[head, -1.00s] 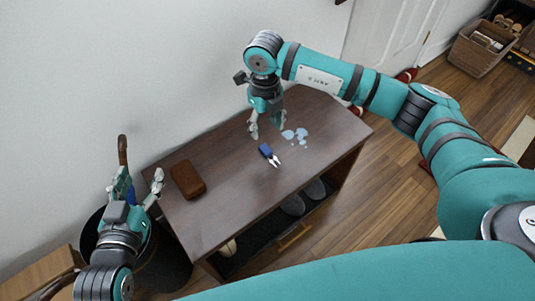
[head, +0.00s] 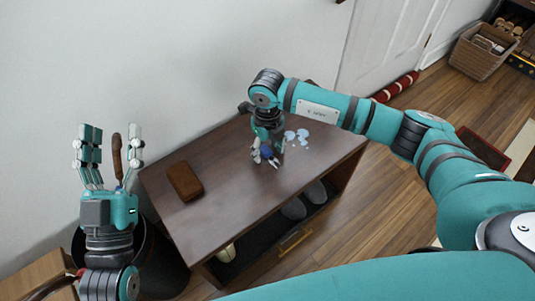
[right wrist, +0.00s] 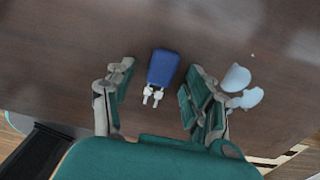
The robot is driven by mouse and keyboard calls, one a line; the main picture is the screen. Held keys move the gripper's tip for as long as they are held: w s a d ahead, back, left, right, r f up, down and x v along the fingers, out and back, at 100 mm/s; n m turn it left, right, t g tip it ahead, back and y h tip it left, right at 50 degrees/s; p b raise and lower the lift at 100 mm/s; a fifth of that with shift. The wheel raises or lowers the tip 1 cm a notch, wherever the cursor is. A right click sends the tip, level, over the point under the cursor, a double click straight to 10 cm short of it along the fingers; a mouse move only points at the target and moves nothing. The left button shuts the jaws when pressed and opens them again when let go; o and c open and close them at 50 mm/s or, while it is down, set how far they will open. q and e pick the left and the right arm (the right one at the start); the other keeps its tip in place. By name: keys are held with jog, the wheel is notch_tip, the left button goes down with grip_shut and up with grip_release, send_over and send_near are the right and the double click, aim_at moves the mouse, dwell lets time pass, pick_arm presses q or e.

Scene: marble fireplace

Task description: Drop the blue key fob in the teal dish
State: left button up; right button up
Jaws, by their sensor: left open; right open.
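The blue key fob (head: 267,152) with small silver keys lies on the dark wooden bench top. It also shows in the right wrist view (right wrist: 163,67), between the two spread fingers. My right gripper (head: 264,158) is open, low over the bench around the fob, and partly hides it in the head view. My left gripper (head: 112,140) is open and empty, fingers up, left of the bench. No whole teal dish is in view. Pale blue flat patches (head: 298,136) lie beside the right gripper; I cannot tell whether they are pieces or a spill.
A brown leather case (head: 185,181) lies on the left of the bench top (head: 225,195). Slippers (head: 294,208) sit on the shelf below. A dark bin (head: 165,268) with a brown curved handle (head: 117,157) stands at left. The bench top's front middle is clear.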

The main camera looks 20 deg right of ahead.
grip_shut()
dwell(0.3)
